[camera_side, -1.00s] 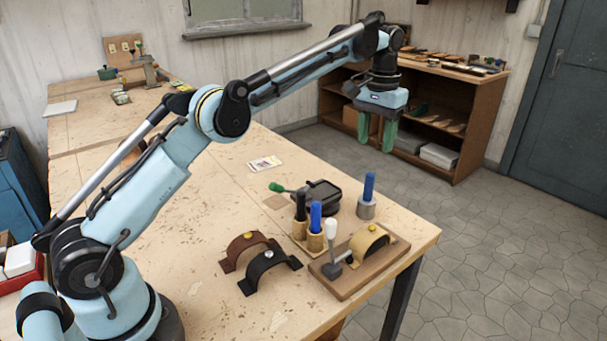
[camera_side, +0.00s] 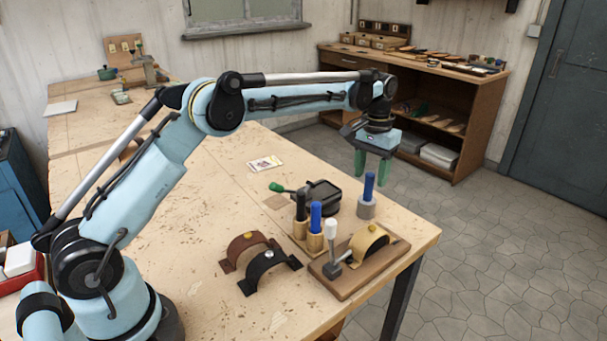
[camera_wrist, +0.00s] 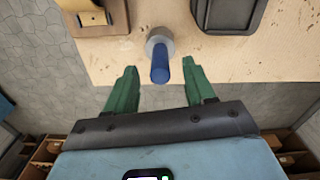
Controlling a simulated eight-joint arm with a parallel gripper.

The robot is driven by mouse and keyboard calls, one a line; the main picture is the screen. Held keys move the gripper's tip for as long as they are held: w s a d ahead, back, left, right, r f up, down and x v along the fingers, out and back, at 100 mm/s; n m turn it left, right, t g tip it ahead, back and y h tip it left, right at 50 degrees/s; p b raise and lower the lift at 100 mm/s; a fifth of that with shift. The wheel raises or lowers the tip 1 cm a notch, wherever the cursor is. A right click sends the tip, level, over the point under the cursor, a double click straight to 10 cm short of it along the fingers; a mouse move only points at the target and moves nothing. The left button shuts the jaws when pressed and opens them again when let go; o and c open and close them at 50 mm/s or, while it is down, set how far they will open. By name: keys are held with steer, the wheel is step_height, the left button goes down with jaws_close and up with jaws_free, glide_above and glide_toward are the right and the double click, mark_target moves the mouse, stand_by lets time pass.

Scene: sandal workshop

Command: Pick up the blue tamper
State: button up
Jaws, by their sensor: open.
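The blue tamper (camera_side: 368,195) stands upright near the table's far right edge, with a blue handle on a grey cylindrical base. In the wrist view the tamper (camera_wrist: 160,65) shows ahead of the fingers, its handle between the lines of the two fingertips. My gripper (camera_side: 371,174) is open and empty, with green fingers pointing down. In the side view its fingertips are close to the top of the handle; whether they overlap it in height I cannot tell. My gripper (camera_wrist: 160,68) also shows in the wrist view, touching nothing.
A second blue-handled tool (camera_side: 316,217) stands in a wooden holder with a black-handled one (camera_side: 300,206).

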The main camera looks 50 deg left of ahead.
mark_target(368, 195)
steer(key=shift+s+f, duration=0.1)
steer(key=shift+f, duration=1.65)
jaws_close()
